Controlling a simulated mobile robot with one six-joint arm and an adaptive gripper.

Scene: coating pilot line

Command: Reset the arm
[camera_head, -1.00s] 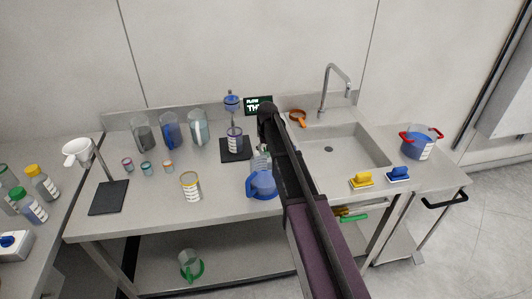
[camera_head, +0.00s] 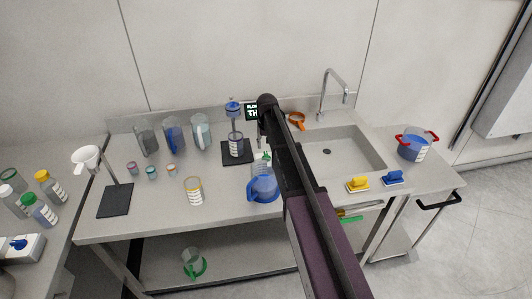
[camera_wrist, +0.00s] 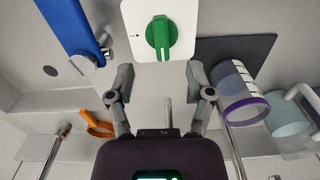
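My gripper (camera_wrist: 160,95) shows in the wrist view with its two fingers spread wide apart. Nothing is held between them. Beyond the fingertips is a white plate with a green knob (camera_wrist: 161,38). In the head view my dark arm reaches over the bench, between the blue jug (camera_head: 263,184) and the sink (camera_head: 345,150). The arm hides most of my gripper there.
The bench (camera_head: 150,222) holds several beakers, small jars, a funnel stand (camera_head: 115,200) and a stirrer (camera_head: 234,110). A yellow brush (camera_head: 358,184) and a blue brush (camera_head: 393,177) lie at the sink's front edge. A blue pot (camera_head: 413,147) stands right. An orange-handled item (camera_head: 297,119) lies behind the sink.

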